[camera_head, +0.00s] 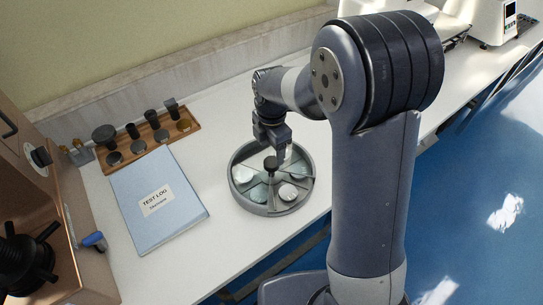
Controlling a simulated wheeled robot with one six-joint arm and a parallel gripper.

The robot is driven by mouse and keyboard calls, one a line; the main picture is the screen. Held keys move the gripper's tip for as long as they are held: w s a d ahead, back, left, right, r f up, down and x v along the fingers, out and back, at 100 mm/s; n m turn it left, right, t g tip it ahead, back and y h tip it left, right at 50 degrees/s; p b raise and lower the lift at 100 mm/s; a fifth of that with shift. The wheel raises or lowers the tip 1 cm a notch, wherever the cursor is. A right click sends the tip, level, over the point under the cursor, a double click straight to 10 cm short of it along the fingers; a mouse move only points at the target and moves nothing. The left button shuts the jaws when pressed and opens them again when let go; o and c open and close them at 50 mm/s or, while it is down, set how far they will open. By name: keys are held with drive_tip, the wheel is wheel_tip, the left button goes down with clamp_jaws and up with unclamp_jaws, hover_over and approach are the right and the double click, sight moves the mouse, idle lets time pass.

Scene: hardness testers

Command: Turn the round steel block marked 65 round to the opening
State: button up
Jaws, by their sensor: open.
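A round grey divided tray (308,196) stands on the white bench, with a dark knob (271,163) at its centre. Pale round blocks lie in its compartments: one at the left (242,174), one at the front right (288,192), one at the right (294,171). A bluish-green disc (258,195) fills part of the front compartment. I cannot read any marking, so I cannot tell which block is the 65. The opening in the tray cannot be made out. My gripper (272,148) points down, open, just above or around the knob; contact is unclear. My arm hides part of the tray's back.
A blue test log (158,202) lies left of the tray. Behind it is a wooden rack (147,133) with dark-handled tools. A machine (30,215) with a black handwheel stands at the far left. White machines (492,22) stand at the back right.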

sight(272, 162)
wheel_tip(272, 162, up, 6)
drive_tip(key=shift+f, duration=0.15)
idle(0.3)
wheel_tip(272, 162, down, 10)
drive_tip(key=shift+f, duration=0.15)
drive_tip(key=shift+f+p, duration=0.25)
drive_tip(key=shift+p, duration=0.15)
drive_tip(key=shift+n, duration=0.3)
drive_tip(key=shift+r, duration=0.5)
drive_tip(key=shift+f, duration=0.1)
